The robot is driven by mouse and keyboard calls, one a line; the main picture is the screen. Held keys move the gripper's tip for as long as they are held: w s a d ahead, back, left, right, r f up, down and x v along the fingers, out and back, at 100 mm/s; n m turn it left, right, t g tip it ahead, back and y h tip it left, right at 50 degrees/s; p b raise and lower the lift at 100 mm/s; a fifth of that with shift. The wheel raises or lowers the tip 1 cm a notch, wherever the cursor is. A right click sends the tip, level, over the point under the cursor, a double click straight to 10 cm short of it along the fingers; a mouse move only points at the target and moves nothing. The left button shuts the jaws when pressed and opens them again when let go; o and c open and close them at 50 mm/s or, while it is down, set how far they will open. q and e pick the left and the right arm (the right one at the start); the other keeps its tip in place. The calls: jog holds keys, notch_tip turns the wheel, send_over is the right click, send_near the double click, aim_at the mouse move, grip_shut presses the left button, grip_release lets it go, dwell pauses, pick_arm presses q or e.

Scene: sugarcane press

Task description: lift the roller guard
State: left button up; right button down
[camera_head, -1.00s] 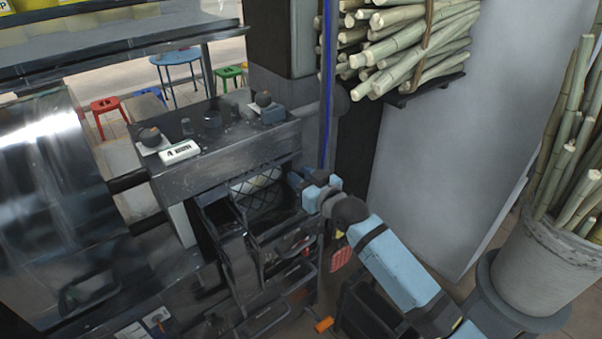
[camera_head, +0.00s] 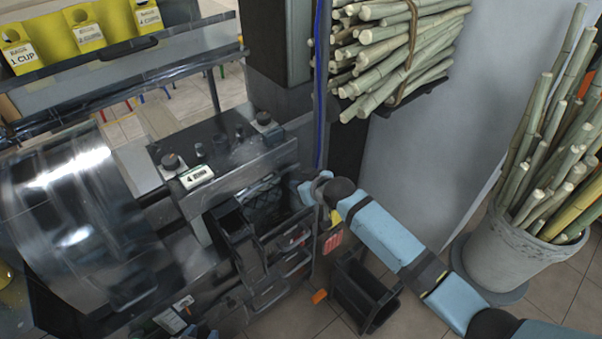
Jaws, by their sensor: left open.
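The press stands left of centre. A large shiny curved metal cover (camera_head: 75,205) fills its left side. A dark diamond-mesh panel (camera_head: 263,197) sits in the opening under the control box. I cannot tell for certain which of these is the roller guard. My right gripper (camera_head: 307,191) is at the right edge of that opening, close to the mesh; its fingers are hard to make out and contact is unclear. My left gripper (camera_head: 203,332) shows only as a small light-blue part at the bottom edge, below the press, and is open.
The control box (camera_head: 225,165) has dark knobs and a small white display (camera_head: 196,176). A dark chute (camera_head: 238,235) sticks out below it. A cane bundle (camera_head: 400,50) rests on a shelf. A dark bin (camera_head: 362,295) and a cane-filled bucket (camera_head: 515,250) stand on the floor at right.

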jog(key=shift+r+p, duration=0.15)
jog(key=shift+p, duration=0.25)
jog(key=c, duration=0.9)
grip_release()
jog(key=shift+s+d, duration=0.1)
jog(key=shift+s, duration=0.05)
jog(key=v, duration=1.3)
jog(key=shift+s+r, duration=0.1)
jog(key=shift+r, duration=0.35)
